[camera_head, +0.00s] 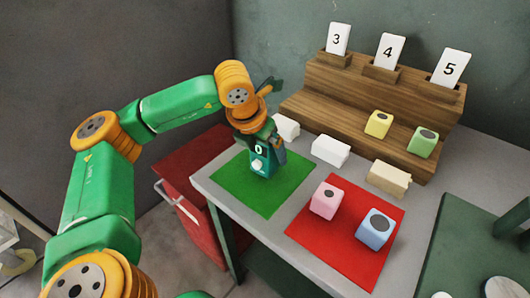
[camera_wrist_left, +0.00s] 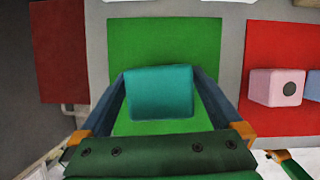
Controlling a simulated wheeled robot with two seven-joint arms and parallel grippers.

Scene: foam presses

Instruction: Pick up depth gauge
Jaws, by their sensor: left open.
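My left gripper (camera_head: 264,160) points down over the green mat (camera_head: 233,190) at the table's left end. In the left wrist view, its two dark blue fingers (camera_wrist_left: 160,82) are open, one on each side of a teal block (camera_wrist_left: 160,98). The block lies between the fingers above the green mat (camera_wrist_left: 165,42); whether they touch it is unclear. I cannot tell for sure that this block is the depth gauge. In the head view the gripper largely covers that spot. My right gripper is not seen clearly.
A pink block (camera_head: 324,203) and a blue block (camera_head: 375,226) stand on a red mat (camera_head: 330,255). Behind are white pieces (camera_head: 330,151), a beige piece (camera_head: 388,179) and a wooden stepped rack (camera_head: 340,108) with yellow (camera_head: 379,125) and green (camera_head: 422,142) blocks and numbered cards.

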